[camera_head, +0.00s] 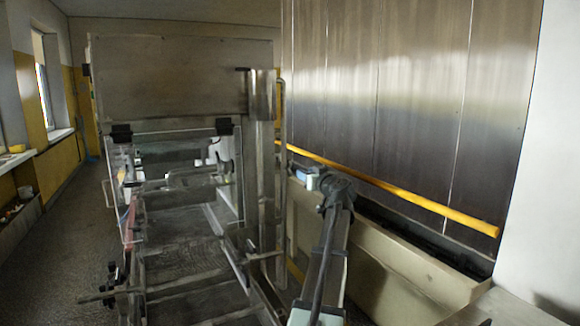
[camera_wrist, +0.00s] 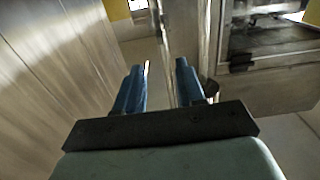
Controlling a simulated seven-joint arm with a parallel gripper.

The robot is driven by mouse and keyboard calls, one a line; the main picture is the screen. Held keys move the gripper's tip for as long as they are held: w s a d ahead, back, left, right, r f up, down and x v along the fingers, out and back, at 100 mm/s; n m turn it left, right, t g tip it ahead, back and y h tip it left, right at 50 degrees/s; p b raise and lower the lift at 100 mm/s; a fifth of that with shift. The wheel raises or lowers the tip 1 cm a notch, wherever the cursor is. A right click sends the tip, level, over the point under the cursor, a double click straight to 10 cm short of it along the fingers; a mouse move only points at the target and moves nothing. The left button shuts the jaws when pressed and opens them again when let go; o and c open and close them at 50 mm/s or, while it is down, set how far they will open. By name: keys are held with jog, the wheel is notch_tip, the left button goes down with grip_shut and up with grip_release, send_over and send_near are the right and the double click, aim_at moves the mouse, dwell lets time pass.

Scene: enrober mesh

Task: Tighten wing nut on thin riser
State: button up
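A thin riser (camera_head: 282,185) stands upright just right of a thicker square post (camera_head: 262,150) on the machine. In the wrist view a thin upright (camera_wrist: 162,35), likely the same riser, runs down toward the gap between my fingers. I cannot make out a wing nut in either view. A small dark rounded part (camera_wrist: 211,88) shows beside my right finger; I cannot tell what it is. My gripper (camera_wrist: 161,66) has its two blue fingers apart, with no held object visible between them. In the head view my gripper (camera_head: 303,172) is small and close to the riser's right side.
The enrober (camera_head: 180,75) with its mesh belt (camera_head: 180,232) fills the left and centre. A yellow rail (camera_head: 400,190) runs along the steel wall panels (camera_head: 400,80) at right, above a pale trough (camera_head: 385,270). Open floor (camera_head: 60,250) lies left.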

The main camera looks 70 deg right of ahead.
aim_at(291, 165)
jog(key=x, duration=1.3)
jog(key=shift+w+d, duration=0.2)
grip_shut()
